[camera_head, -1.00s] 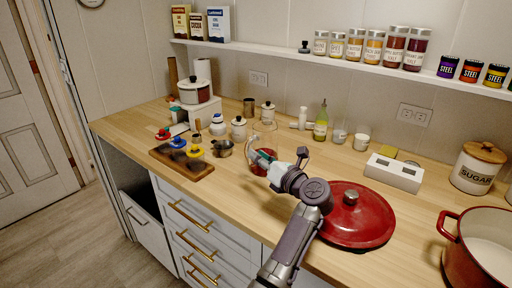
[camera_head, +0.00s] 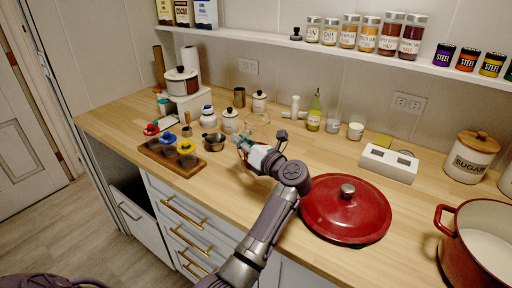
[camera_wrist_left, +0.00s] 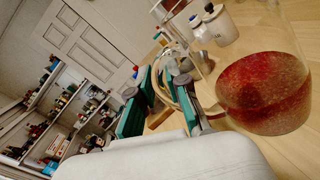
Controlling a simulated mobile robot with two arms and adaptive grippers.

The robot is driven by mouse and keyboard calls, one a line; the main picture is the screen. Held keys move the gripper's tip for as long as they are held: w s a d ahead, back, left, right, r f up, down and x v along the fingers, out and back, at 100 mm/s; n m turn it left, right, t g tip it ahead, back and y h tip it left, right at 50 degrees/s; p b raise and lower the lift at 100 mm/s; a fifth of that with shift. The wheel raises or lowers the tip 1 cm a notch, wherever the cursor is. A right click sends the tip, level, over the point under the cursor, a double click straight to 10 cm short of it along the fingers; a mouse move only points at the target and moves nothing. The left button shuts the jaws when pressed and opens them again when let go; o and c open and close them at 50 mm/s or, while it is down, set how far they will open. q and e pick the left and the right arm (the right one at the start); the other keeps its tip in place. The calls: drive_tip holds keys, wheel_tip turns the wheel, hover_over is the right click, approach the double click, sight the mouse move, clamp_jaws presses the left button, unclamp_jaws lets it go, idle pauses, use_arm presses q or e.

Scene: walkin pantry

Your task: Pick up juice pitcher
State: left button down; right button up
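The juice pitcher is clear glass with red juice in its lower part; it shows large at the right of the left wrist view (camera_wrist_left: 265,92). In the head view its glass rim (camera_head: 257,119) shows just behind my left gripper (camera_head: 250,149), which hides most of its body. In the left wrist view the teal-padded fingers of this gripper (camera_wrist_left: 160,98) stand apart beside the pitcher. The curved glass handle seems to lie between them; I cannot tell whether either finger touches it. My right gripper is not in view.
A red lid (camera_head: 346,208) lies right of my left arm, and a red pot (camera_head: 480,245) stands beyond it. A small metal pot (camera_head: 214,142), white canisters (camera_head: 229,121) and a wooden tray (camera_head: 180,158) are left of the pitcher. An oil bottle (camera_head: 314,112) stands behind.

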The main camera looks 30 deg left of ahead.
use_arm(q)
drive_tip(key=shift+a+f, duration=0.1)
drive_tip(key=shift+a, duration=0.1)
drive_tip(key=shift+w, duration=0.15)
drive_tip(key=shift+r, duration=0.2)
